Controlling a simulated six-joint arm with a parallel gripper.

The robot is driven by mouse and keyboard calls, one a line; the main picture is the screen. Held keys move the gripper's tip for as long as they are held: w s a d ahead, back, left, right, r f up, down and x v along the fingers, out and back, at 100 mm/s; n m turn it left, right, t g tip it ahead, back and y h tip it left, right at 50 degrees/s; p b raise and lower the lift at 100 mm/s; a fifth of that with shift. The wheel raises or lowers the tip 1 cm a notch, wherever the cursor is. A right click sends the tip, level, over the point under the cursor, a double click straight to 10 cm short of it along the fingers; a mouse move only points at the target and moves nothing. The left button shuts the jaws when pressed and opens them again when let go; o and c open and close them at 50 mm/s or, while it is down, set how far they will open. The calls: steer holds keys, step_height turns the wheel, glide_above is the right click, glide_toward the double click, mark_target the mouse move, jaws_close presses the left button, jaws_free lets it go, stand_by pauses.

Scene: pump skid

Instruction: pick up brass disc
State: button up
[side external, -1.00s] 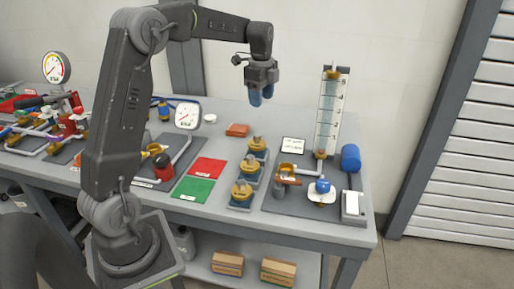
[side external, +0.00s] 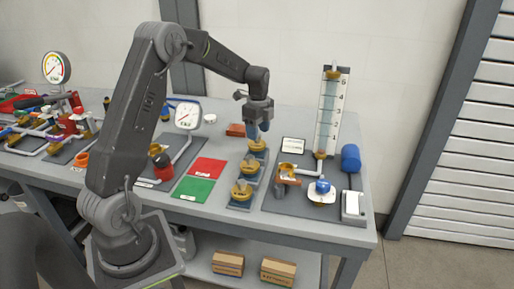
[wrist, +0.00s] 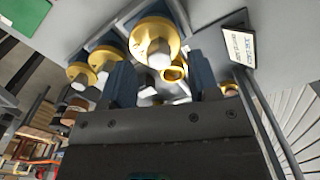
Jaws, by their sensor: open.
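Three brass discs with silver hubs sit in a row on blue-grey bases: a far one (side external: 258,147), a middle one (side external: 249,167) and a near one (side external: 241,192). My gripper (side external: 258,132) is open, pointing down, with its blue fingers right above or around the far disc; I cannot tell whether they touch it. In the wrist view my gripper's blue fingers (wrist: 160,66) are spread apart. The largest disc (wrist: 140,31) there lies just beyond the fingertips, with its hub between them, and nothing is gripped. The other two discs lie further left.
A red mat (side external: 208,168) and a green mat (side external: 193,188) lie left of the discs. An orange-red block (side external: 235,130) is close left of my gripper. To the right stand a small white sign (side external: 293,145), a tall graduated gauge (side external: 333,110) and valve parts on a dark plate.

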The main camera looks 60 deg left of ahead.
steer(key=shift+f, duration=1.35)
steer(key=shift+c, duration=0.4)
jaws_close()
steer(key=shift+a+r, duration=0.1)
steer(key=shift+r, duration=0.05)
steer(key=shift+r, duration=0.5)
steer(key=r, duration=0.2)
steer(key=s+r, duration=0.1)
steer(key=shift+a+r, duration=0.3)
steer(key=s+a+r, duration=0.6)
steer(key=s, duration=0.2)
steer(key=shift+s, duration=0.3)
